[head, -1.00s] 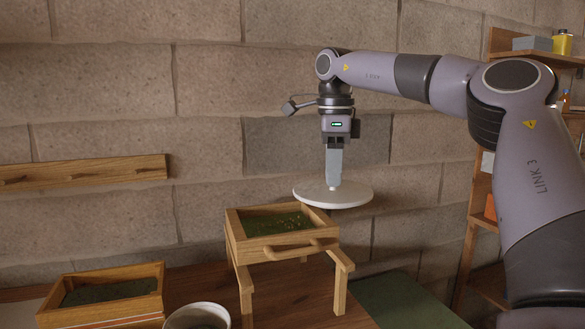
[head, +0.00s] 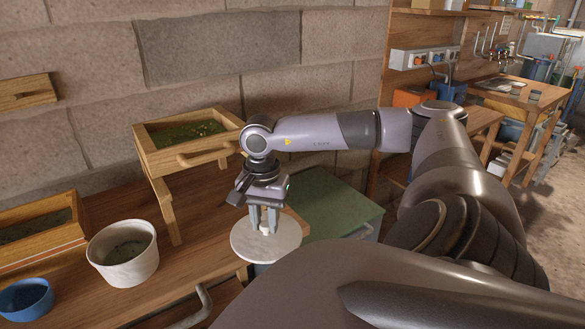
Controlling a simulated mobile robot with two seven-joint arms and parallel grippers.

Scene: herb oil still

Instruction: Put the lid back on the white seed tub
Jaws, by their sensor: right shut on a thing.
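The white lid (head: 268,243) is a round flat disc with a small knob on top. My right gripper (head: 265,228) is shut on that knob and holds the lid roughly level near the right end of the wooden bench. The white seed tub (head: 128,262) stands open on the bench, left of the lid and apart from it, with dark contents inside. The gap between lid and bench cannot be judged exactly. My left gripper is not in view.
A wooden tray on legs (head: 174,153) stands behind the tub. A wooden box (head: 82,229) and a blue bowl (head: 25,298) are to the tub's left. A green-topped box (head: 335,206) is beyond the bench's right end. Bare bench top (head: 178,274) lies between tub and lid.

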